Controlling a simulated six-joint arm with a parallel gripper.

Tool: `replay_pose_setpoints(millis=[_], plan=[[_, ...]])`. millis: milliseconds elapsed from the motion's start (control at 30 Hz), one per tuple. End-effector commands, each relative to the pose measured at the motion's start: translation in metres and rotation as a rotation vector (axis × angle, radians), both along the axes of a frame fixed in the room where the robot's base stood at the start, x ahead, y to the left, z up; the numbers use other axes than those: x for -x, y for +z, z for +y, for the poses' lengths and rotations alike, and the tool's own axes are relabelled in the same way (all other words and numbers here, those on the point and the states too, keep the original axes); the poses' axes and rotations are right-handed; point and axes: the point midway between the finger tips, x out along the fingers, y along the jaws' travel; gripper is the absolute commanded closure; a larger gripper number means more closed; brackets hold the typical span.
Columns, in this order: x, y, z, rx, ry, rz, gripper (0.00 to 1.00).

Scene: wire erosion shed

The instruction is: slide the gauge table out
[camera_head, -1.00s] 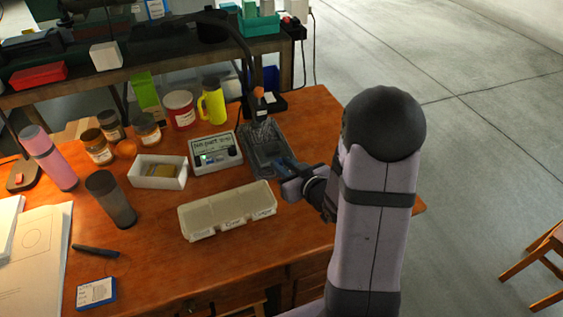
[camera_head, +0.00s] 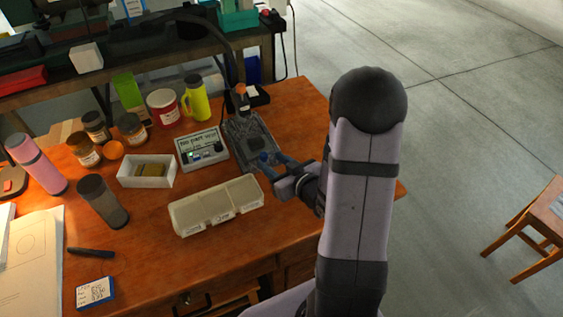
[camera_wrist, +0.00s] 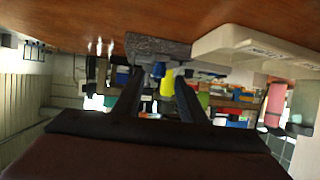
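The gauge is a grey metal stand (camera_head: 244,137) on the wooden bench, to the right of a small display box. A blue knob (camera_head: 264,157) is at its front end, facing my gripper. In the wrist view, which is upside down, the stand (camera_wrist: 150,47) hangs from the bench top and the blue knob (camera_wrist: 158,69) shows between my fingertips. My gripper (camera_head: 275,165) reaches in low from the front right. Its two fingers (camera_wrist: 159,78) are apart, with gaps seen on both sides of the knob. How far the table is slid out cannot be made out.
The display box (camera_head: 203,149) stands close left of the gauge. A lidded compartment box (camera_head: 216,205) is in front, near my gripper. A white tray (camera_head: 147,171), jars and a yellow bottle (camera_head: 196,99) stand further left and behind. Bare bench lies right of the gauge.

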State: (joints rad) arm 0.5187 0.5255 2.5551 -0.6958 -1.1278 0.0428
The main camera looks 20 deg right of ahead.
Motion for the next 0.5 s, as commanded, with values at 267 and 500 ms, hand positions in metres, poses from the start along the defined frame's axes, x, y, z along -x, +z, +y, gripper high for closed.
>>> replay_pose_setpoints(millis=[267, 500], plan=[[0.01, 0.009, -0.002, -0.004, 0.0, 0.006, 0.62], [0.018, 0.012, -0.003, -0.001, -0.004, 0.003, 0.62]])
